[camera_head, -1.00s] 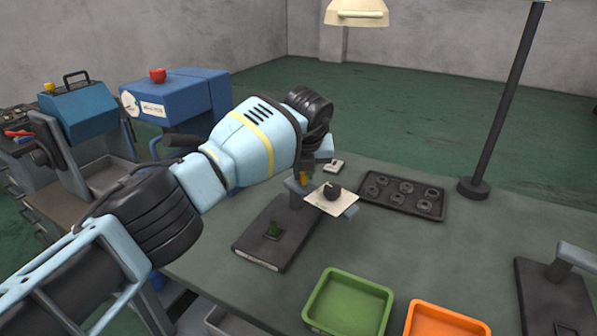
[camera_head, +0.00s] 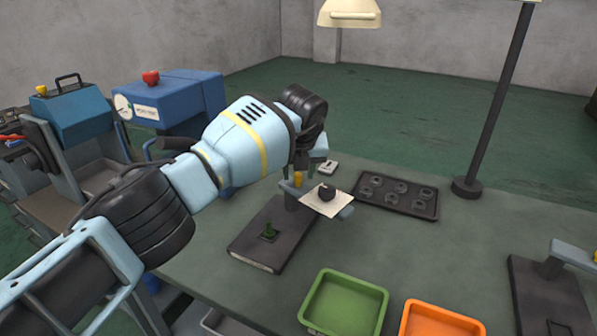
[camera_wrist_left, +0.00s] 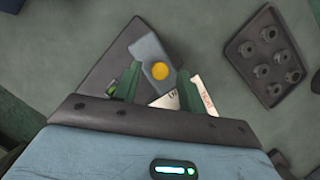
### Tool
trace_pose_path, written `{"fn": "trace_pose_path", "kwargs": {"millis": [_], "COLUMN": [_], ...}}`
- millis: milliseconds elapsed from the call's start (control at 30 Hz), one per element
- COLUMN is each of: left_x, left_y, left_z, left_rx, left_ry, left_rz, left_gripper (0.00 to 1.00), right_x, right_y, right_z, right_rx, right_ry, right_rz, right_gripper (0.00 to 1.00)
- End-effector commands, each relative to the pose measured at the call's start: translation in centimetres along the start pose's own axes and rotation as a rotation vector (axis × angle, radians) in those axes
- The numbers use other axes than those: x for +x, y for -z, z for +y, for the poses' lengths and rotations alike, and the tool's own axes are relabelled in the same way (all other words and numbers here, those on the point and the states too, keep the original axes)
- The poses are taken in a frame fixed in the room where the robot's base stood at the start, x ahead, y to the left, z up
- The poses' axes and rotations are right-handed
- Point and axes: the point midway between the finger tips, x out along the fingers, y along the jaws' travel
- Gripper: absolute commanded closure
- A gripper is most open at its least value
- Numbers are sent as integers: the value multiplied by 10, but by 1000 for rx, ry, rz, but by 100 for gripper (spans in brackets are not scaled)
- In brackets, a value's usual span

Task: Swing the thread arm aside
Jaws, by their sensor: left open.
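In the left wrist view the thread arm (camera_wrist_left: 148,50) and yellow cap (camera_wrist_left: 160,71) show between the green fingertips of my left gripper (camera_wrist_left: 157,84). The fingers are apart, with a gap on both sides of the cap. My right gripper is not in view.
A black tray of dark rings (camera_head: 396,210) lies right of the fixture. A green bin (camera_head: 313,312) and an orange bin (camera_head: 408,326) stand in front. A second fixture (camera_head: 535,290) is at the right, near a lamp pole (camera_head: 490,120). Blue machines (camera_head: 172,98) stand at left.

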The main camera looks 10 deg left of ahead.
Motion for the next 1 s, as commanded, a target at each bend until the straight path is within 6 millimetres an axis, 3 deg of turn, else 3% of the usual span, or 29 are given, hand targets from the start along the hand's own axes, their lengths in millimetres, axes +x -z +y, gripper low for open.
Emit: {"fn": "trace_pose_path", "kwargs": {"millis": [200,400,767,1000], "left_x": [-39,-63,-71,-71], "left_y": [-2,-1,0,0], "left_z": [0,0,0,0], "left_rx": [1,0,0,0], "left_ry": [3,2,1,1], "left_rz": [-7,-5,-2,-2], "left_gripper": [59,59,59,59], "right_x": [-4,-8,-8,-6], "right_y": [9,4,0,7], "right_z": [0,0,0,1], "right_rx": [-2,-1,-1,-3], "right_ry": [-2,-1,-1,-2], "right_rz": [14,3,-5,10], "right_gripper": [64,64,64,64]}}
